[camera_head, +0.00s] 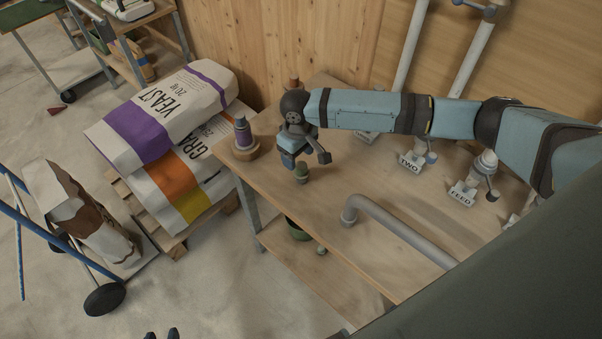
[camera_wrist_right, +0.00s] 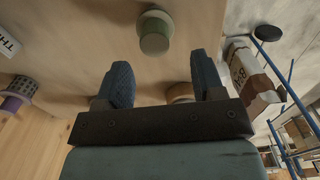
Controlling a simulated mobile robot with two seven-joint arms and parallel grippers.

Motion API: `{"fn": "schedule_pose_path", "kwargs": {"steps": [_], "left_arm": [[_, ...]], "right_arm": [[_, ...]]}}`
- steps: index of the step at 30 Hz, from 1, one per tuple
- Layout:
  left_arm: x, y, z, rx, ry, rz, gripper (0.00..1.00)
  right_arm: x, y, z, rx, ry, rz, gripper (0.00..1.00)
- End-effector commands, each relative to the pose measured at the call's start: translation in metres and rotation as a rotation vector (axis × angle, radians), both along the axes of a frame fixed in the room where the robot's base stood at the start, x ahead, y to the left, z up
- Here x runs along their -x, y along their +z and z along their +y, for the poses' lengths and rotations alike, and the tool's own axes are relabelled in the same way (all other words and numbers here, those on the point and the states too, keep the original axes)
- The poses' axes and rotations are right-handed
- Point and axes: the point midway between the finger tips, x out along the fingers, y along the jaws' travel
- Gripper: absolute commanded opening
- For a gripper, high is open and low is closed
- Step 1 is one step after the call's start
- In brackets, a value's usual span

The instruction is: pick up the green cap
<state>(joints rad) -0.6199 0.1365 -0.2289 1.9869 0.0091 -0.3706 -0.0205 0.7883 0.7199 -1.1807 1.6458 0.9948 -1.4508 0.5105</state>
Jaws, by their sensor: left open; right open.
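The green cap (camera_head: 301,173) is a small, short cylinder with a green side, standing near the table's edge. In the right wrist view the green cap (camera_wrist_right: 155,38) lies just beyond the fingertips, roughly in line with the gap between them. My right gripper (camera_head: 308,157) points down close over it, its fingers open. In the right wrist view my right gripper (camera_wrist_right: 160,62) shows two spread blue fingers with nothing gripped between them. My left gripper (camera_head: 161,335) shows only as two dark, separated tips at the bottom edge, far from the cap.
The wooden table (camera_head: 350,260) carries a grey pipe (camera_head: 400,230), labelled valve fittings TWO (camera_head: 411,163) and FEED (camera_head: 463,192), and a grey post on a round wooden base (camera_head: 243,140). Feed sacks (camera_head: 165,110) are stacked left. A green bowl (camera_head: 297,229) sits below, on the lower shelf.

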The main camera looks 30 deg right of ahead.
Motion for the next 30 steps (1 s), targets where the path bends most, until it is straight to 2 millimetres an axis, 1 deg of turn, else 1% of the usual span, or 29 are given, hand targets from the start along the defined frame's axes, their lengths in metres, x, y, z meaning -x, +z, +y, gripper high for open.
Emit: {"fn": "schedule_pose_path", "kwargs": {"steps": [2, 7, 9, 12, 15, 20, 21, 23, 24, 26, 27, 30], "left_arm": [[-0.002, 0.004, 0.000, 0.000, 0.000, -0.004, 0.43], [-0.004, 0.013, 0.002, -0.002, 0.004, -0.010, 0.43], [-0.004, 0.014, 0.003, -0.003, 0.006, -0.012, 0.43], [-0.004, 0.015, 0.003, -0.003, 0.007, -0.012, 0.43], [-0.003, 0.014, 0.003, -0.003, 0.007, -0.012, 0.43], [-0.003, 0.013, 0.003, -0.002, 0.007, -0.009, 0.43], [-0.002, 0.013, 0.003, -0.002, 0.007, -0.008, 0.43], [-0.002, 0.012, 0.003, -0.003, 0.007, -0.007, 0.43], [-0.002, 0.012, 0.003, -0.003, 0.007, -0.006, 0.43], [-0.001, 0.012, 0.003, -0.003, 0.006, -0.005, 0.43], [-0.001, 0.012, 0.003, -0.003, 0.006, -0.005, 0.43], [-0.001, 0.012, 0.002, -0.002, 0.006, -0.003, 0.43]], "right_arm": [[0.001, -0.006, -0.001, 0.001, -0.001, 0.002, 0.62], [0.006, -0.029, -0.007, 0.001, 0.000, 0.002, 0.62], [0.006, -0.041, -0.007, 0.001, 0.001, 0.002, 0.62], [0.005, -0.049, -0.007, 0.000, 0.001, 0.001, 0.62], [0.005, -0.052, -0.007, 0.000, 0.001, 0.000, 0.62], [0.005, -0.052, -0.007, 0.000, 0.001, 0.000, 0.62], [0.005, -0.052, -0.007, 0.000, 0.001, 0.000, 0.53], [0.005, -0.052, -0.007, 0.000, 0.001, 0.000, 0.39], [0.005, -0.052, -0.007, 0.000, 0.001, 0.000, 0.30], [0.005, -0.052, -0.007, 0.000, 0.001, 0.000, 0.16], [0.005, -0.052, -0.007, 0.000, 0.001, 0.000, 0.07], [0.005, -0.052, -0.007, 0.000, 0.001, 0.000, 0.06]]}}
